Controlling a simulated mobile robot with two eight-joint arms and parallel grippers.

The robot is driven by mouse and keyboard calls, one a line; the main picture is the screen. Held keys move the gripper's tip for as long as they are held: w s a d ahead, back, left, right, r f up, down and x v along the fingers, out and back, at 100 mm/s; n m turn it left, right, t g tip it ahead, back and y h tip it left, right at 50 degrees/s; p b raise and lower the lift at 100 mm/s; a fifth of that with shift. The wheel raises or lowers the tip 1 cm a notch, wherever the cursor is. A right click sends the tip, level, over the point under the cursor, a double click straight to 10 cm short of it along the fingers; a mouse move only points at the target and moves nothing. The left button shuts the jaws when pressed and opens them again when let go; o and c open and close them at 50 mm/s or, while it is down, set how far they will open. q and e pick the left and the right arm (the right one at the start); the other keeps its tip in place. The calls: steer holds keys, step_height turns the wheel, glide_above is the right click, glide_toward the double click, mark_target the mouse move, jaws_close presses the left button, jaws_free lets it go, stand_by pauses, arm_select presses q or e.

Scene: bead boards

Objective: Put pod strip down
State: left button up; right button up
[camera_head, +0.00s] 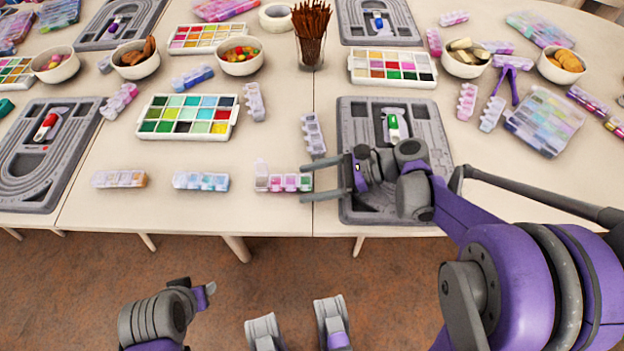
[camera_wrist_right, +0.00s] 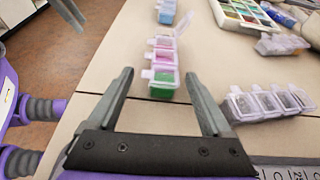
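A pod strip (camera_head: 284,183) with pink and green contents lies on the table near its front edge. A lid at its left end stands up. My right gripper (camera_head: 306,181) is open, its two fingers apart at the strip's right end. In the right wrist view the strip (camera_wrist_right: 163,65) lies ahead, its near green pod between the open fingertips (camera_wrist_right: 160,80) with space on both sides. My left gripper (camera_head: 207,291) is low in the head view, in front of the table; whether it is open does not show.
A clear pod strip (camera_head: 314,135) lies just behind my right gripper; it also shows in the wrist view (camera_wrist_right: 268,103). A grey bead board (camera_head: 430,130) lies under my right wrist. Other strips (camera_head: 201,181) (camera_head: 120,179) lie left in the front row. A bead tray (camera_head: 146,127) stands behind them.

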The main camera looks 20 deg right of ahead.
steer(key=shift+r, duration=0.1)
steer(key=p+v, duration=0.2)
steer(key=v, duration=1)
